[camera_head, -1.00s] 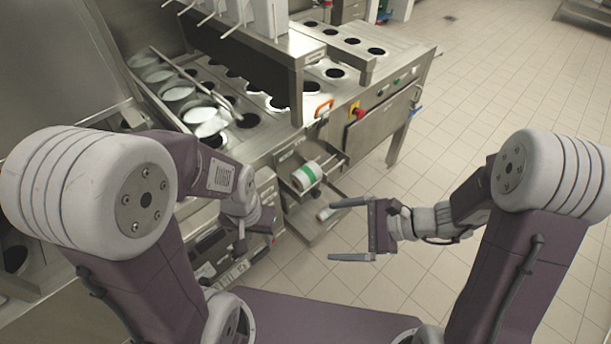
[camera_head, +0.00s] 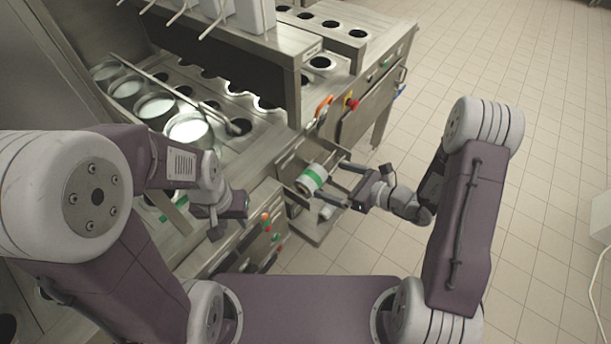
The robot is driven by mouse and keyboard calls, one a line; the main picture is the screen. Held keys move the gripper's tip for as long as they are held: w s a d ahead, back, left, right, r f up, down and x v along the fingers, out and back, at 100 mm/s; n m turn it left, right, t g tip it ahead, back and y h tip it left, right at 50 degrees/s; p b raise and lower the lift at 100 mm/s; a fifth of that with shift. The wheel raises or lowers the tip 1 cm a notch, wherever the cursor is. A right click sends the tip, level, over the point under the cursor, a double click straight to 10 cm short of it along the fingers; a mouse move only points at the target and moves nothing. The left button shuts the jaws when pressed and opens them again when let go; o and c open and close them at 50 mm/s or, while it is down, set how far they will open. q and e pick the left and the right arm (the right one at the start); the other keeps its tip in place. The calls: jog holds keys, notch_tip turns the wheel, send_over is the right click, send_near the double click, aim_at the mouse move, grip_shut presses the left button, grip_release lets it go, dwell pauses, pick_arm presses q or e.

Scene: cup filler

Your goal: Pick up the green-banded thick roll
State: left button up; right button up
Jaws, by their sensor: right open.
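The green-banded thick roll (camera_head: 313,179) is white with a green stripe and sits tilted on a holder at the front of the steel machine. My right gripper (camera_head: 330,181) is open, its two long dark fingers pointing left at the roll. The fingertips are close to the roll's right side, one towards its upper end and one towards its lower end. I cannot tell whether they touch it. My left gripper (camera_head: 229,214) hangs in front of the machine, left of the roll; its jaw opening is not clear.
The steel machine (camera_head: 350,95) has round holes and several cups on top. An orange handle (camera_head: 323,104) and a red button (camera_head: 351,104) sit above the roll. A small white item (camera_head: 327,211) lies on the tray below the roll.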

aim_at(311, 173)
jog(key=x, duration=0.4)
jog(key=shift+s, duration=0.1)
jog(key=shift+f+p+x, duration=0.1)
jog(key=shift+p+x, duration=0.15)
jog(key=shift+x, duration=1.1)
jog(key=shift+f+p+x, duration=0.15)
jog(key=shift+p+x, duration=0.05)
jog(key=shift+x, duration=1.15)
jog(key=shift+s+d, duration=0.1)
jog(key=shift+d, duration=0.05)
jog(key=c, duration=1.8)
jog(key=shift+r, duration=0.5)
notch_tip(311, 173, up, 3)
jog(key=shift+w+d+r, duration=0.55)
jog(key=shift+d+r, duration=0.6)
jog(key=shift+d, duration=0.75)
jog(key=shift+w+d+r, duration=0.55)
jog(key=shift+d+r, duration=0.65)
jog(key=shift+d, duration=0.7)
jog(key=shift+w+d+r, duration=0.55)
jog(key=shift+d+r, duration=0.6)
jog(key=shift+d, duration=0.75)
